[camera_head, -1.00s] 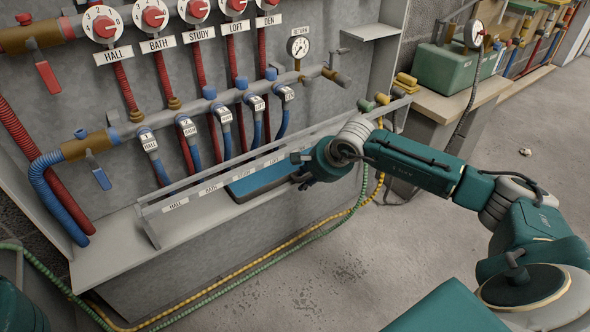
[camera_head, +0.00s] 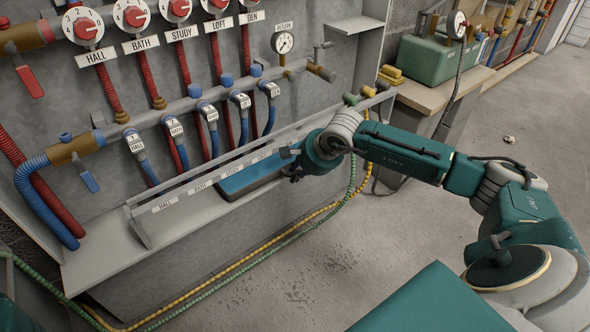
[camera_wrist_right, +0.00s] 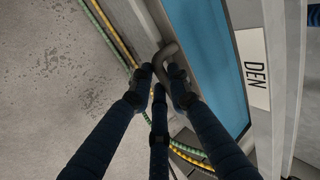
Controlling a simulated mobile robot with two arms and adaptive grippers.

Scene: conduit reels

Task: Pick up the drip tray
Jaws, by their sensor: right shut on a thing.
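The drip tray (camera_head: 240,181) is a long blue tray with a grey rim. My right gripper (camera_head: 293,174) is at the tray's right end. In the right wrist view, the fingers (camera_wrist_right: 171,78) are shut on a grey loop handle (camera_wrist_right: 168,50) on the tray's edge, and the blue inside of the tray (camera_wrist_right: 208,50) shows beside it. I cannot tell whether the tray is clear of the ledge. My left gripper is not in view.
The labelled rail (camera_head: 220,172) runs close along the tray. Valves, pipes and a gauge (camera_head: 283,42) are on the wall above. A bench with a green box (camera_head: 436,62) stands right. The floor in front is open.

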